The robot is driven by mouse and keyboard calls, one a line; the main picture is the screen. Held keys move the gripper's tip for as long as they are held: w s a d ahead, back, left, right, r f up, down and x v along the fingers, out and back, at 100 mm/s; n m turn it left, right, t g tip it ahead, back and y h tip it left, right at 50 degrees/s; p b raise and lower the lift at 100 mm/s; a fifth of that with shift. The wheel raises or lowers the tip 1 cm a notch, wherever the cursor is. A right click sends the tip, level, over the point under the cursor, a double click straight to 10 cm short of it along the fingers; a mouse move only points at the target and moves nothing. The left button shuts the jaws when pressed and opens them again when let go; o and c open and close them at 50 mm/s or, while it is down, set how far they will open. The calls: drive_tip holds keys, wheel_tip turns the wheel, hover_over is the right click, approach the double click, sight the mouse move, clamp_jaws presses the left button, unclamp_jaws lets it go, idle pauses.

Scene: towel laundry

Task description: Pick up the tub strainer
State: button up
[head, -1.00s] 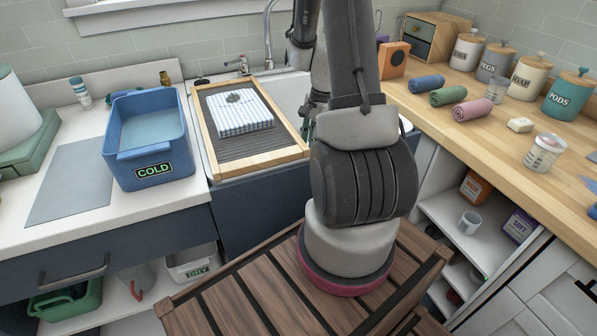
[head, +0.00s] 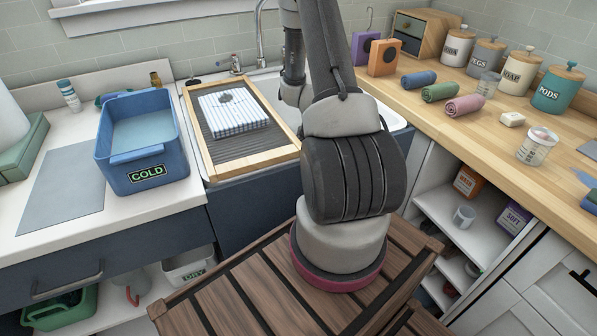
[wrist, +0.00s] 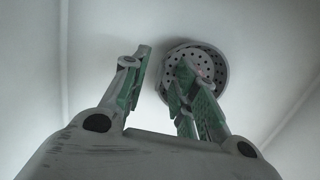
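The tub strainer (wrist: 203,62) is a round grey disc with dark holes, lying on the white floor of the basin in the wrist view. My gripper (wrist: 164,66) is open, its two green-and-grey fingers apart with nothing between them. The right finger overlaps the strainer's left part in the picture; the left finger is left of it. I cannot tell whether the finger touches it. In the head view my arm reaches into the white sink (head: 398,122), and the gripper and strainer are hidden.
A wooden-framed washboard (head: 243,157) with a striped folded cloth (head: 233,116) covers the sink's left side. A blue COLD tub (head: 150,175) stands left of it. The wooden counter (head: 480,130) at right holds rolled towels and canisters. The basin floor around the strainer is clear.

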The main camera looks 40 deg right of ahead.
drive_tip(key=shift+c, duration=0.4)
clamp_jaws()
drive_tip(key=shift+r, duration=0.1)
